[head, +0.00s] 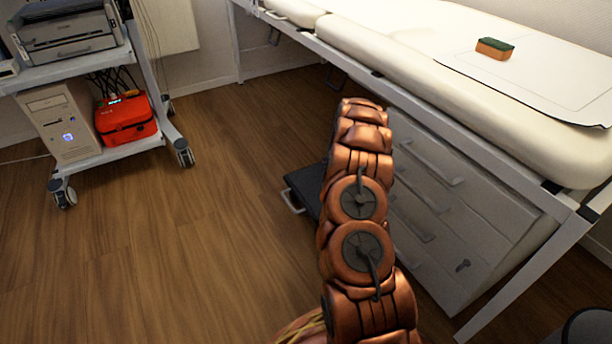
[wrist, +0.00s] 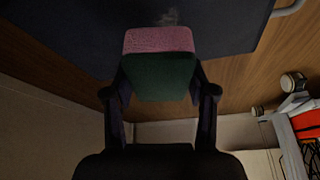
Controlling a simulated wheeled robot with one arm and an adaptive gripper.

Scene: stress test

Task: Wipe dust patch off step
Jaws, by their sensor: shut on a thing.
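In the wrist view my gripper (wrist: 160,93) is shut on a sponge (wrist: 158,40) with a pink layer and a dark green layer. The dark top of the step (wrist: 70,35) fills the upper part of that view. A faint grey dust patch (wrist: 168,17) shows on it just beyond the sponge's pink edge. I cannot tell whether the sponge touches the step. In the head view the black step (head: 304,188) with its metal handle stands on the floor beside the drawers, partly behind my arm. My gripper and the held sponge are hidden there.
A padded exam bed (head: 440,75) on a metal frame stands at right, with another orange-and-green sponge (head: 494,49) on top. White drawers (head: 440,220) stand under it. A wheeled cart (head: 92,70) with a red case (head: 127,119) stands at left. The wooden floor between is clear.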

